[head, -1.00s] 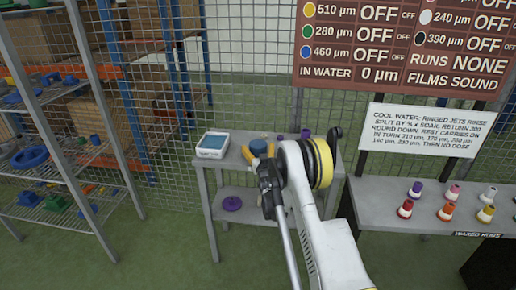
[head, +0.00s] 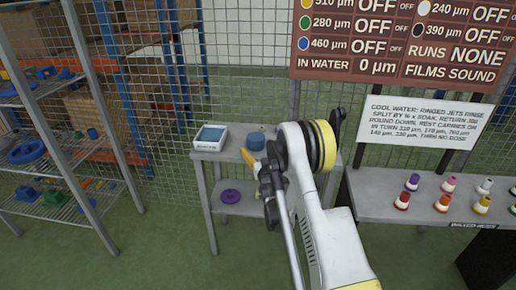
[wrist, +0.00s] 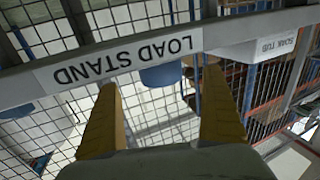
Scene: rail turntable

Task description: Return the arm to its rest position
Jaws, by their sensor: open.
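My gripper (head: 251,164) has yellow fingers and is at the front edge of a small grey stand (head: 228,157) in the head view. My white arm bends over in front of the stand's right part. In the wrist view my gripper (wrist: 160,110) is open, its fingers wide apart with nothing held between them. The stand's edge, with an upside-down "LOAD STAND" label (wrist: 124,60), crosses the wrist view beyond the fingers. A blue object (wrist: 165,75) shows past that edge, between the fingertips in the picture.
On the stand are a white tub with blue content (head: 209,138) and a blue cylinder (head: 256,141). A purple disc (head: 230,196) lies on its lower shelf. A table with several coloured hubs (head: 412,182) is at right, a shelf rack (head: 45,150) at left. Green floor is clear in front.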

